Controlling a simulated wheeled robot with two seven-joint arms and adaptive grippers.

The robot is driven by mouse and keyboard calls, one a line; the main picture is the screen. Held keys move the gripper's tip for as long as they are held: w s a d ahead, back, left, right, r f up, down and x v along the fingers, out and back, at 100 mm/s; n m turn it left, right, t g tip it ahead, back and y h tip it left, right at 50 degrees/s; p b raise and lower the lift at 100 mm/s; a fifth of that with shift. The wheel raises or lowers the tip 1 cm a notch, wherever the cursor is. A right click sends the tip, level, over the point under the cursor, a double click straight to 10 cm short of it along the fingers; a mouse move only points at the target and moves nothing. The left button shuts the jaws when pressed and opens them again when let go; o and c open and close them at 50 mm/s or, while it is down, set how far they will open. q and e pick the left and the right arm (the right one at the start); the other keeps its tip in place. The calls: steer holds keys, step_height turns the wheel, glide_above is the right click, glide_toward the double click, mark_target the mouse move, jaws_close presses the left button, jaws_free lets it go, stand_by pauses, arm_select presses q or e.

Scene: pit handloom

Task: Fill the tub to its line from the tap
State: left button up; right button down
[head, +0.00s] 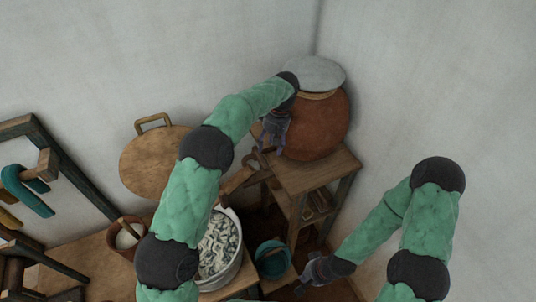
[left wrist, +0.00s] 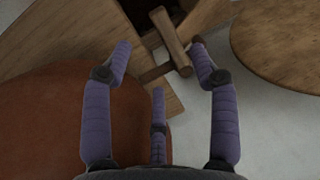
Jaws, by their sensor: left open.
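The big round terracotta jar (head: 318,125) stands on a wooden stand (head: 318,175) in the corner. A wooden tap with a T-shaped handle (left wrist: 170,40) sticks out from the jar in the left wrist view. My left gripper (head: 272,145) is at the jar's left side. Its fingers (left wrist: 160,58) are spread and empty, with the tap handle just beyond and between the tips. The pale tub (head: 238,265) stands below and left of the stand, with mottled grey-white contents; no line on it is visible. My right gripper (head: 302,284) is low, right of the tub; its fingers are too small to read.
A teal bowl (head: 272,258) sits between the tub and my right gripper. A small brown pot (head: 124,240) stands left of the tub. A round wooden lid or board (head: 155,160) leans at the back wall. A dark wooden frame (head: 70,170) stands at the left.

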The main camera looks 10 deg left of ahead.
arm_select(q)
steer(key=shift+w+d+r, duration=0.1)
steer(key=shift+d+r, duration=0.1)
steer(key=shift+r, duration=0.75)
steer(key=shift+w+d+r, duration=0.1)
steer(key=shift+d+r, duration=0.05)
steer(key=shift+r, duration=0.75)
